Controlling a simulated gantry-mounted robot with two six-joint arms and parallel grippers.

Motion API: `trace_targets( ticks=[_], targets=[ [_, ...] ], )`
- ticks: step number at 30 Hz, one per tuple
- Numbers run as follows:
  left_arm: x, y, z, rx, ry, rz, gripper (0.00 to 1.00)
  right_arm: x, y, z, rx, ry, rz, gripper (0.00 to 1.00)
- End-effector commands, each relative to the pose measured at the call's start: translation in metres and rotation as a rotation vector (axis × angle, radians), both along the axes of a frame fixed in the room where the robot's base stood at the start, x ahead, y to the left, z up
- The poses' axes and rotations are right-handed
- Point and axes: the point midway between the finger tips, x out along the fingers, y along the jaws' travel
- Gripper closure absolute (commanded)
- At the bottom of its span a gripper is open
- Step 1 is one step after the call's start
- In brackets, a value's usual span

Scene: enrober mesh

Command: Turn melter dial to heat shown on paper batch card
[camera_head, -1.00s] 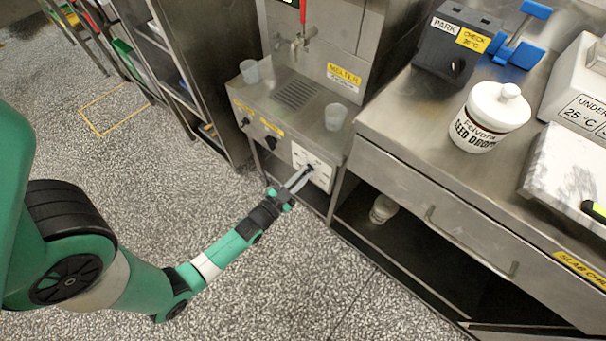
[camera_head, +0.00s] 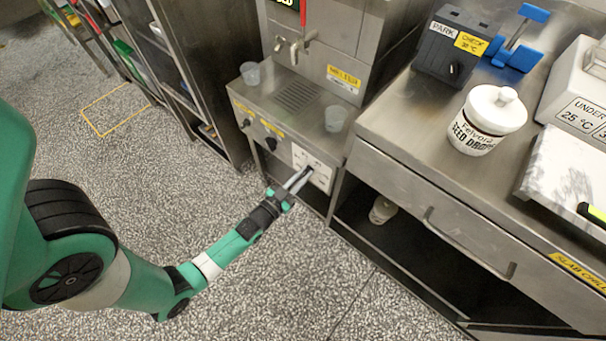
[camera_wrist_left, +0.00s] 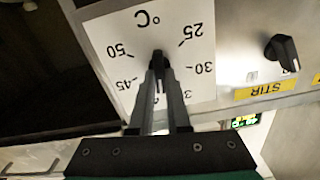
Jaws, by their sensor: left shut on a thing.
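The melter (camera_head: 300,95) is a steel machine with a white dial plate (camera_head: 322,178) low on its front. In the left wrist view the dial plate (camera_wrist_left: 110,32) appears upside down, with °C and the numbers 25, 30, 45 and 50 readable. The black dial knob (camera_wrist_left: 157,62) is at its middle, and the fingers hide the scale's lower part. My left gripper (camera_head: 304,173) is shut on the knob, one finger on each side. I cannot tell exactly which mark the knob points to. No paper batch card can be made out. My right gripper is out of view.
A STIR knob (camera_wrist_left: 283,50) is beside the plate. The steel counter (camera_head: 400,118) on the right bears a lidded white pot (camera_head: 478,138), a dark PARK box (camera_head: 445,55) and a blue-ended fixture (camera_head: 533,12). The floor in front is open.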

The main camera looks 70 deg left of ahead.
Motion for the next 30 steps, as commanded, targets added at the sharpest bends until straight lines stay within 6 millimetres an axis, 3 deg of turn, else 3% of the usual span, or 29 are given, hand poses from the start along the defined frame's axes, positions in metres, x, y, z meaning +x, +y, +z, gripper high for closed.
trace_targets(
  ticks=[30],
  targets=[
    [-0.003,0.005,-0.001,-0.842,-0.47,0.0,1.0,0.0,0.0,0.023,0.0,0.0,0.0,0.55]
  ],
)
